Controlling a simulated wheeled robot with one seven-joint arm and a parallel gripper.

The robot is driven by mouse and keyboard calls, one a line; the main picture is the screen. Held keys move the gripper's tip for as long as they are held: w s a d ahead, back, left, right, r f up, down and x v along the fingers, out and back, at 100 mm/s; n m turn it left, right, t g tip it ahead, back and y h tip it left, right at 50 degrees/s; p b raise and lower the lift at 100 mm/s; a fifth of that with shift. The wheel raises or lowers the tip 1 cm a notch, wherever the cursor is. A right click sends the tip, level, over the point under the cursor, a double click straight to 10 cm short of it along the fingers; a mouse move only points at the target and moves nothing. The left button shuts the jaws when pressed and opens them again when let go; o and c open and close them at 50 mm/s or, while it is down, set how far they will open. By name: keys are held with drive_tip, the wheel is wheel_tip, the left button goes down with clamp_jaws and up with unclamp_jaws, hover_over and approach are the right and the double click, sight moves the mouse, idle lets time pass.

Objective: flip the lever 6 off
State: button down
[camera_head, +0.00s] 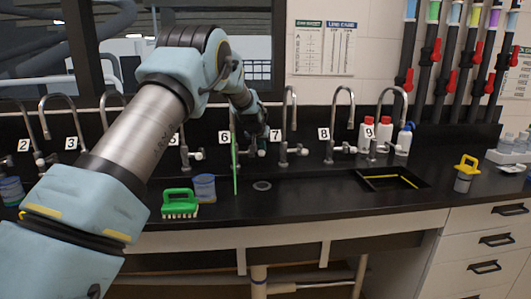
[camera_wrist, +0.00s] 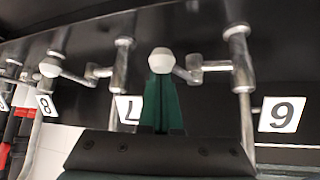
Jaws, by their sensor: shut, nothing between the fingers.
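Label 6 (camera_head: 224,136) is on the black back panel, and it shows upside down in the wrist view (camera_wrist: 282,114). Beside it stands the metal tap 6 (camera_wrist: 240,65), whose side arm ends in a white lever knob (camera_wrist: 160,60). My gripper (camera_wrist: 161,80) is shut and empty, its green fingers pointing at this knob. The tips overlap the knob's lower edge in the picture; I cannot tell whether they touch. In the head view my gripper (camera_head: 262,142) is right of label 6, and my arm hides most of tap 6.
Tap 7 (camera_head: 284,150) with its white knob (camera_head: 303,151) is close on the right. A thin green vertical strip (camera_head: 235,165) stands left of my gripper. A green brush (camera_head: 180,204) and a blue cup (camera_head: 205,188) sit on the counter (camera_head: 320,200). The counter front is mostly clear.

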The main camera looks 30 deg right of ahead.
drive_tip(key=shift+a+f+b, duration=0.1)
drive_tip(key=shift+a+b, duration=1)
wheel_tip(320, 180, up, 10)
drive_tip(key=b, duration=0.2)
idle(0.3)
drive_tip(key=shift+s, duration=0.1)
idle(0.4)
